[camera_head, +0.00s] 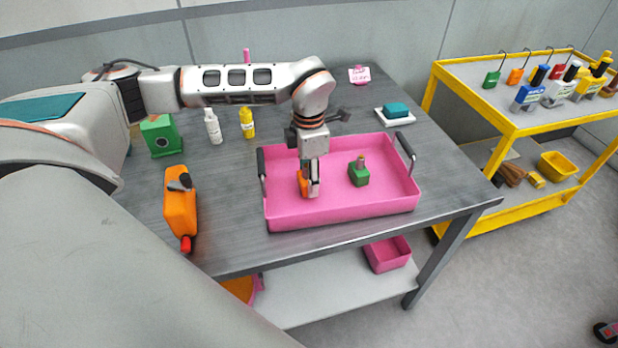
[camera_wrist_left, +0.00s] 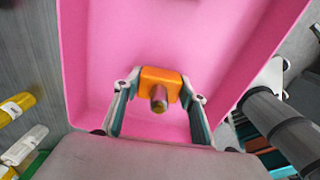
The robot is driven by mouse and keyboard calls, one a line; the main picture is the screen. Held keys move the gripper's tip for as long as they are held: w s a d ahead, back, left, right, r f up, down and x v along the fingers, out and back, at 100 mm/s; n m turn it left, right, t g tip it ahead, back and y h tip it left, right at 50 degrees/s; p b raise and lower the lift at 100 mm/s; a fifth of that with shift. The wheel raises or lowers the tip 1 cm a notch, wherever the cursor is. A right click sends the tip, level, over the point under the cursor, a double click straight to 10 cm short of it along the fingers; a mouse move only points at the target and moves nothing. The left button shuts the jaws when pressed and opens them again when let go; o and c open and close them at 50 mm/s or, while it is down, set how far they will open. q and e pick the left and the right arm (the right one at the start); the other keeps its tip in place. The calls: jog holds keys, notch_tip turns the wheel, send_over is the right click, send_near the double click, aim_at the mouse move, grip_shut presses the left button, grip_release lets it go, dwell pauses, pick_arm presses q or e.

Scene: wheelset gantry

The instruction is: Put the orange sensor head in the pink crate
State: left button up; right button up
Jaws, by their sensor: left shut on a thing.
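My left gripper (camera_head: 310,187) reaches down inside the pink crate (camera_head: 340,215) on the grey table. It is shut on the orange sensor head (camera_head: 302,183), which sits between the fingers. In the left wrist view, the sensor head (camera_wrist_left: 160,85) shows as an orange block with a round metal stub, held between the fingertips (camera_wrist_left: 160,92) over the pink crate floor (camera_wrist_left: 160,35). I cannot tell whether it touches the floor. A green sensor head (camera_head: 359,173) stands in the crate to the right. My right gripper is not in view.
The crate has dark handles at its left (camera_head: 262,175) and right (camera_head: 405,147). A teal block on a dish (camera_head: 396,111) lies behind. A yellow cart (camera_head: 520,125) stands right.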

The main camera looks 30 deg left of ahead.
pick_arm(q)
jog(key=shift+f, duration=0.2)
jog(key=shift+f, duration=0.15)
jog(key=o, duration=1.2)
jog(key=shift+c, duration=0.2)
notch_tip(320, 180, up, 12)
jog(key=shift+r, duration=0.2)
